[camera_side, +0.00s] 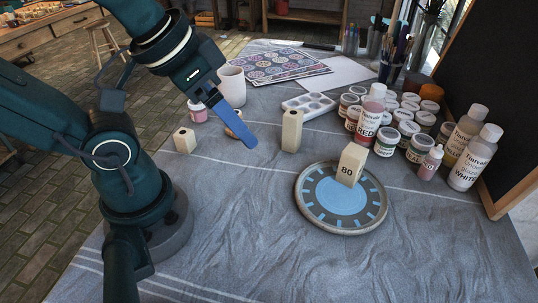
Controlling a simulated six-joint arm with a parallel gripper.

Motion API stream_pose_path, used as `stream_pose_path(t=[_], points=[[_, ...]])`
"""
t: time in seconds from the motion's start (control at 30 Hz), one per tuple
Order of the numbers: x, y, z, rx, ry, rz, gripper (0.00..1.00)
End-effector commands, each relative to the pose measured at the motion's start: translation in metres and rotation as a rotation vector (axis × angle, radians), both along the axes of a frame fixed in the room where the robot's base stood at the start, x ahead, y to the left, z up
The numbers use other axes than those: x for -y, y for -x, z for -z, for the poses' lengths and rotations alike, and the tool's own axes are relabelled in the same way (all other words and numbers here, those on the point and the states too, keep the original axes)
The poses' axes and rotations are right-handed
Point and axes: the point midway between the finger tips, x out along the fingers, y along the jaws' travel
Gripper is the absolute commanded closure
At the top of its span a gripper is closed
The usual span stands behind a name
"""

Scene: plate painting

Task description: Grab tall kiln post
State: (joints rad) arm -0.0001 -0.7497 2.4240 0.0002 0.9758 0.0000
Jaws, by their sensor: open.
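Three pale beige kiln posts show. A tall one (291,131) stands upright on the grey cloth near the middle. Another (351,165), marked "80", stands on the blue-patterned plate (302,205), near its back edge. These two look close in height, and I cannot tell for sure which is taller. A clearly shorter post (184,140) stands at the left. My gripper (248,138) is open and empty, its blue fingers pointing down and right, left of the middle post and apart from it. One finger largely hides the other.
Behind my gripper are a white cup (232,87), a small pink jar (197,112) and a partly hidden orange item. Paint jars and bottles crowd the right, with the red bottle (371,112) behind the plate. A white palette (308,106) lies behind the middle post. The front cloth is clear.

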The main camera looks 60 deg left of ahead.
Motion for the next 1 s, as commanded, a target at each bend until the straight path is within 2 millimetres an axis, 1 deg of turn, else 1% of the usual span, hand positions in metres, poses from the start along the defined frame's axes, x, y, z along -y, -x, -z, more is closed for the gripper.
stream_pose_path(t=[0.03, 0.17, 0.2, 0.3, 0.43, 0.5, 0.63, 0.7, 0.77, 0.87, 1.0], points=[[0.0, -0.001, -0.012, 0.008, 0.0, 0.0, 0.2], [0.0, -0.001, -0.039, 0.008, 0.0, 0.0, 0.2], [-0.009, -0.003, -0.032, -0.019, -0.08, 0.055, 0.2], [-0.032, -0.012, -0.021, -0.063, -0.294, 0.211, 0.2], [-0.061, -0.028, -0.014, -0.133, -0.589, 0.455, 0.2], [-0.075, -0.04, -0.013, -0.181, -0.769, 0.614, 0.2], [-0.096, -0.07, -0.017, -0.286, -1.126, 0.955, 0.2], [-0.101, -0.087, -0.02, -0.339, -1.292, 1.119, 0.2], [-0.102, -0.099, -0.023, -0.38, -1.414, 1.24, 0.2], [-0.1, -0.119, -0.027, -0.439, -1.59, 1.417, 0.2], [-0.091, -0.142, -0.031, -0.516, -1.805, 1.631, 0.2]])
